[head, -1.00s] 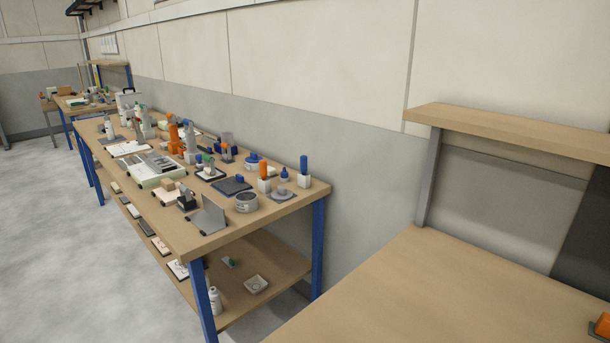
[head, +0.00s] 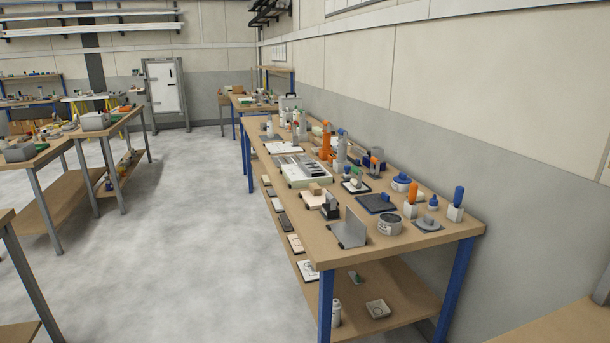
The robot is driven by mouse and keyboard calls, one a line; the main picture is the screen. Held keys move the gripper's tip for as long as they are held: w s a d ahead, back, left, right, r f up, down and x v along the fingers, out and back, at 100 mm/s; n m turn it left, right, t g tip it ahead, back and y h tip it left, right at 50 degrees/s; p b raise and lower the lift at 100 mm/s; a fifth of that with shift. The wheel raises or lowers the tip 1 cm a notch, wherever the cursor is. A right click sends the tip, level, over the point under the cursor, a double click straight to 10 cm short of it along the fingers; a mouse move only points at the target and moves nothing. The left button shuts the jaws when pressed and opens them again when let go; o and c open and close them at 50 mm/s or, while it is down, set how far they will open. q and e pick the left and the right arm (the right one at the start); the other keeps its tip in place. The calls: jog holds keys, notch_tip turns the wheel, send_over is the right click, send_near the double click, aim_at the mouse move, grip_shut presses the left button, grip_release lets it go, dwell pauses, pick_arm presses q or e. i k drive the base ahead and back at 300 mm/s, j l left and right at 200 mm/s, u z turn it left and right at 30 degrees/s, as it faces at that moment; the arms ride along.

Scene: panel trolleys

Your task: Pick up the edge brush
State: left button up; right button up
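I cannot make out the edge brush for certain among the many small items in the head view. A long wooden workbench (head: 408,251) with blue legs stands at centre right, crowded with tools. Blue-handled (head: 458,196) and orange-handled (head: 411,193) tools stand upright in white blocks near its right end. A taller orange item (head: 326,142) stands further back, beside grey and white bottles. Any of these may or may not be a brush. Neither of my grippers shows in the view.
Open grey floor (head: 190,230) lies left of the workbench. Other benches (head: 100,130) stand at the left, and a white panel on a frame (head: 165,87) is at the back. A wooden bench corner (head: 570,325) is at the lower right. A wall runs behind the workbench.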

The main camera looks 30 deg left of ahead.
aim_at(459, 193)
jog(key=i+j, duration=0.2)
jog(key=j, duration=0.15)
jog(key=i+j+z, duration=0.1)
jog(key=i+j, duration=0.35)
jog(key=j, duration=0.25)
